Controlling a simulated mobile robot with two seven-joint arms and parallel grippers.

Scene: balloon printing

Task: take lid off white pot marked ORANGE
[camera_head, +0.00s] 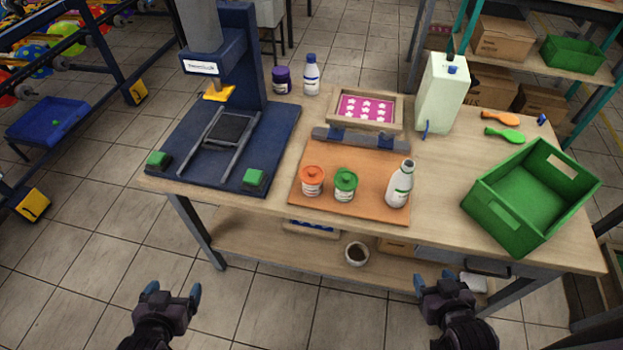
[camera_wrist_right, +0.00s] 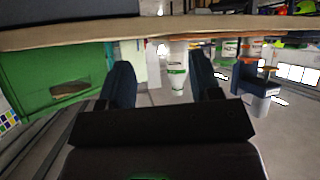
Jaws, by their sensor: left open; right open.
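A small white pot with an orange lid (camera_head: 312,181) stands upright on the brown board (camera_head: 370,212) on the table. The lid sits on top of it; the label is too small to read. A similar white pot with a green lid (camera_head: 345,184) stands just right of it. My left gripper (camera_head: 171,289) is open and empty in front of the table, low at the left. My right gripper (camera_head: 444,281) is open and empty in front of the table, further right. In the right wrist view its two fingers (camera_wrist_right: 165,85) are apart with nothing between them.
A white bottle (camera_head: 399,184) stands right of the pots. A blue press (camera_head: 225,120) is at the left and a green crate (camera_head: 530,200) at the right. A framed pink screen (camera_head: 365,107) lies behind the board. The table's front edge lies between my grippers and the pots.

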